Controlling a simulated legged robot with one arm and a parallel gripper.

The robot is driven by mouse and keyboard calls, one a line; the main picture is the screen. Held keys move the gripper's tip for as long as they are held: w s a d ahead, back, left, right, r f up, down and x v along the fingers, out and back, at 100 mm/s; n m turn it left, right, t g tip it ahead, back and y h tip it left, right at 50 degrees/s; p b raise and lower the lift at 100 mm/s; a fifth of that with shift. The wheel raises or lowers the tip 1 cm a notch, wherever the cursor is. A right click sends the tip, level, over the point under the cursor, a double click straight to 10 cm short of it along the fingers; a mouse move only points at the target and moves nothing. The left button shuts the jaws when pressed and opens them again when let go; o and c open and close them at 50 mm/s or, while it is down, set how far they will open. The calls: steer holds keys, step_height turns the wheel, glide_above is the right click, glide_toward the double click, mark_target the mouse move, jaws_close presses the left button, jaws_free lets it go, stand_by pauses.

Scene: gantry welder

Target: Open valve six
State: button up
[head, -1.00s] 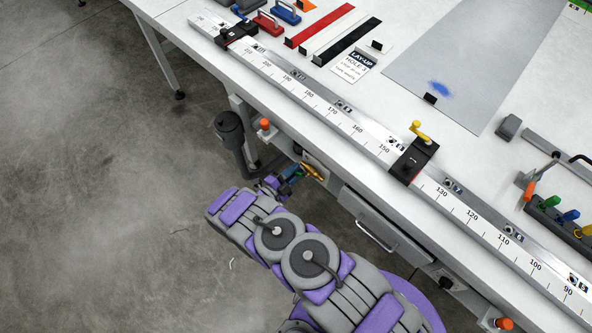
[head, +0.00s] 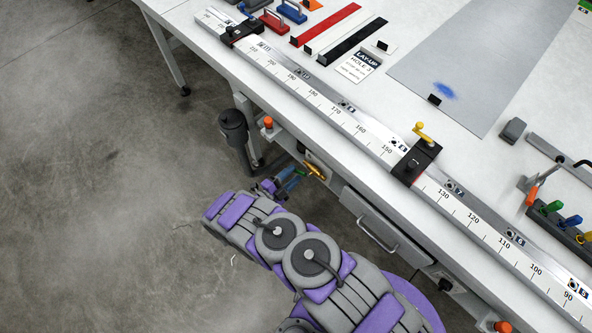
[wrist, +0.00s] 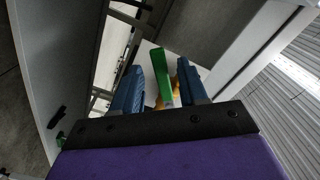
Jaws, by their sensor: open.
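A brass valve (head: 315,171) with a green lever (head: 300,172) sits below the table's front edge, just beyond my gripper. I cannot read a number on it. My gripper (head: 285,184) is open at the end of my purple and grey arm. In the wrist view, the green lever (wrist: 161,74) stands between the two blue fingers of my gripper (wrist: 158,85), with a gap visible on its right side. Some yellow brass shows behind the lever. Whether either finger touches the lever cannot be told.
The table (head: 340,140) has a long ruled rail (head: 480,222) along its front edge, with a black stop block (head: 414,163). A dark cylinder (head: 233,128) hangs left of the valve, and a drawer (head: 370,225) is to the right. The floor at left is clear.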

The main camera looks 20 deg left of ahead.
steer(key=b+v, duration=0.1)
steer(key=v, duration=1.3)
steer(key=shift+s+a, duration=0.15)
steer(key=shift+a, duration=0.15)
steer(key=shift+f, duration=0.15)
